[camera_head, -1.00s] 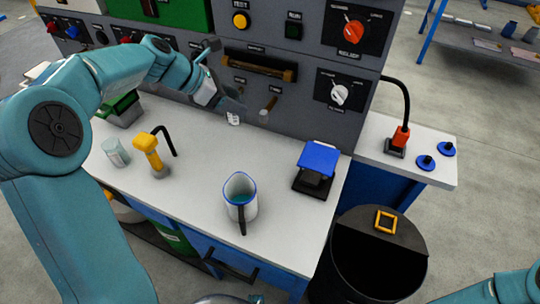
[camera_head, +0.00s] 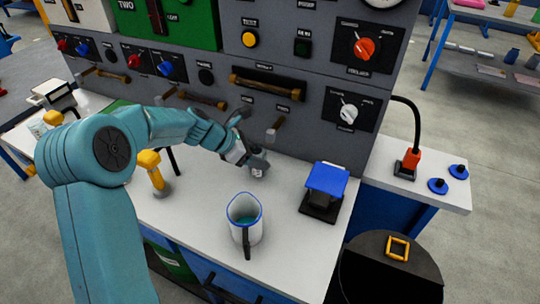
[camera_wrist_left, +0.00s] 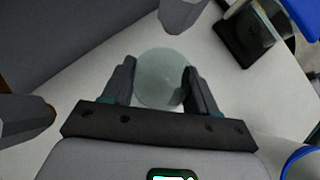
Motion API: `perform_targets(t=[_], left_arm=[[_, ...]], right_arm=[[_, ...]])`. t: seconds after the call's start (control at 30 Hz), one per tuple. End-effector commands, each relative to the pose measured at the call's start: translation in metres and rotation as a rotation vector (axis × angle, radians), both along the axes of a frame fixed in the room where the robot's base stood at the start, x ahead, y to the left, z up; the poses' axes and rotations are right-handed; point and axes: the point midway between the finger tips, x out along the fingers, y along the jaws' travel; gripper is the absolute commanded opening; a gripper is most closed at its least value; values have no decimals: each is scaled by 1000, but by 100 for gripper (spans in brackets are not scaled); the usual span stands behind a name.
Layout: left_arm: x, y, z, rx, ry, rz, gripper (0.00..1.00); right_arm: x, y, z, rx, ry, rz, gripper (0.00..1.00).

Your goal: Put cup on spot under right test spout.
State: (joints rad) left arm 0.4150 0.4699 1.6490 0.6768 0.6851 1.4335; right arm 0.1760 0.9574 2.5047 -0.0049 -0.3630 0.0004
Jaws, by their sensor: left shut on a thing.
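My left gripper (camera_head: 257,162) is low over the counter, in front of the grey panel. In the left wrist view, its dark fingers (camera_wrist_left: 161,88) are shut on a pale, translucent round cup (camera_wrist_left: 163,75). In the head view the gripper mostly hides the cup. No marked spot is clear. My right gripper is out of view.
A jug with a blue rim (camera_head: 245,222) stands in front of the gripper. A blue-topped device (camera_head: 325,182) stands to the right. A yellow-topped fixture (camera_head: 151,167) is at left. Counter is free between jug and device.

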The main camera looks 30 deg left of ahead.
Motion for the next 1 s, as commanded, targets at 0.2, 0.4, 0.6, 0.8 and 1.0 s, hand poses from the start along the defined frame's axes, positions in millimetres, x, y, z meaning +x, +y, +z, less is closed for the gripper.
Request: perform_targets(t=[0.2, 0.4, 0.6, 0.8, 1.0], left_arm=[[24, -23, 1, 1, 0, -5, 23], [29, -26, -12, 0, 0, 0, 23], [29, -26, -13, 0, 0, 0, 23], [29, -26, -15, 0, 0, 0, 84], [29, -26, -15, 0, 0, 0, 84]], right_arm=[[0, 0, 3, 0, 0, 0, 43], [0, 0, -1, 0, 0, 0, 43], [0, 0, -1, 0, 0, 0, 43], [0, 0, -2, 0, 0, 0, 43], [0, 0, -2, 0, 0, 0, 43]])
